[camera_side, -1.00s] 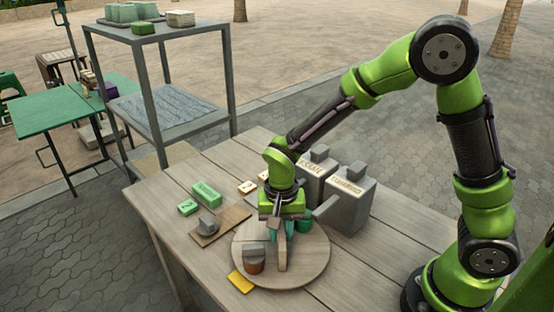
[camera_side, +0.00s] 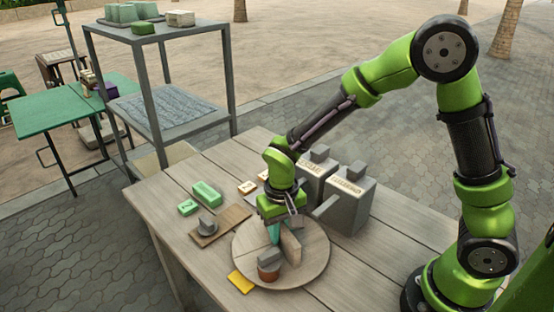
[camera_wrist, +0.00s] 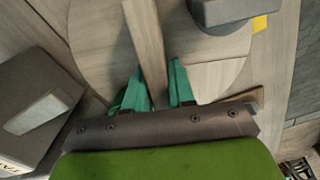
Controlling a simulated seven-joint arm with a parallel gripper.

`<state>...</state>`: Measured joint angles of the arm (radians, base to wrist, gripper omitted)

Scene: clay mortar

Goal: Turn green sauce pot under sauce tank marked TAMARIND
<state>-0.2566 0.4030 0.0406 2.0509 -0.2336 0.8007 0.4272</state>
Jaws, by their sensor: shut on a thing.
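The round wooden turntable (camera_side: 318,262) lies on the table, and in the wrist view its disc (camera_wrist: 95,40) fills the upper middle. An upright wooden bar (camera_side: 292,246) crosses it. My gripper (camera_side: 275,236) is shut on this bar, which shows between the teal fingers (camera_wrist: 158,92) in the wrist view. A brown pot (camera_side: 268,274) with a grey top sits at the turntable's front. The green pot is hidden now, probably behind my gripper. Two grey sauce tanks, a nearer one (camera_side: 352,208) and a farther one (camera_side: 318,180), stand behind; their labels are too small to read surely.
A yellow tag (camera_side: 241,282) lies at the turntable's front left. A board with a grey piece (camera_side: 207,226) and green blocks (camera_side: 206,193) lie to the left. The nearer tank's spout (camera_side: 327,207) reaches toward the turntable. The table's front right is clear.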

